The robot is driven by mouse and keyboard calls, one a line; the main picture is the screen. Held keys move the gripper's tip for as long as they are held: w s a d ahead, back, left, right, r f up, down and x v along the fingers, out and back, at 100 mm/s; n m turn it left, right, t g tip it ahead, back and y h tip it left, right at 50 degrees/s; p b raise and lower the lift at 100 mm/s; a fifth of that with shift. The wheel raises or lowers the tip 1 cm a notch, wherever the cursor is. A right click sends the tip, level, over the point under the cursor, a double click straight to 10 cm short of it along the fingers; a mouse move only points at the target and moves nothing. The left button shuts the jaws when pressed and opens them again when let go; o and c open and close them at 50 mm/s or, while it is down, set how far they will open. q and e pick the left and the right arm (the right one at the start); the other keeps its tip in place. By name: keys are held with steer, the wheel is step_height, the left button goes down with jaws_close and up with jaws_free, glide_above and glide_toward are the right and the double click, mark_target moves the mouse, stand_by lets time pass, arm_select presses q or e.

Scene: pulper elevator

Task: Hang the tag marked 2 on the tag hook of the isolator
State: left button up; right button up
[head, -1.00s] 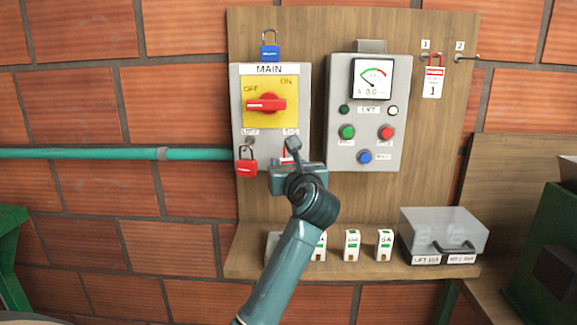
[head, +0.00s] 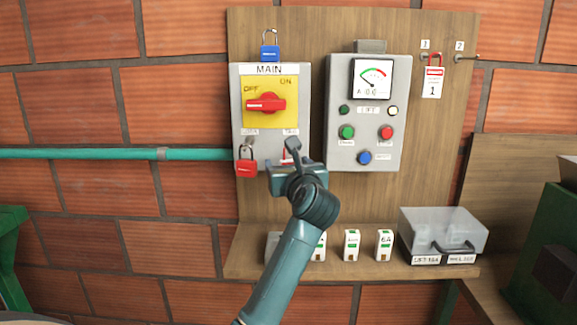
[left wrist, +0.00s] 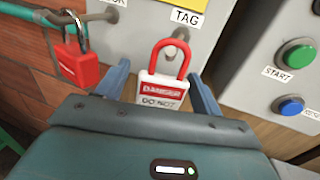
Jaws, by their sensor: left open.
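In the left wrist view, a white and red danger tag (left wrist: 162,88) with a red loop hangs at the hook under the TAG label of the isolator (head: 240,110). Its number is hidden behind my gripper body. The tag hook (left wrist: 181,33) passes at the top of the loop. My left gripper (head: 291,163) is open, with one finger on each side of the tag and gaps to it. In the head view my wrist covers most of the tag. Peg 2 (head: 468,58) on the board is bare. My right gripper is not in view.
A red padlock (head: 246,163) hangs left of the tag hook, close to my left finger. A blue padlock (head: 270,48) is above the isolator. The lift control box (head: 335,150) stands out on the right. Tag 1 (head: 432,83) hangs on peg 1. A shelf (head: 350,268) with fuses lies below.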

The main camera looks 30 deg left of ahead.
arm_select(q)
steer(key=b+v, duration=0.3)
steer(key=v, duration=1)
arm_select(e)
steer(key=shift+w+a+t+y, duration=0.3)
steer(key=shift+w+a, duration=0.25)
arm_select(q)
steer(key=shift+d, duration=0.15)
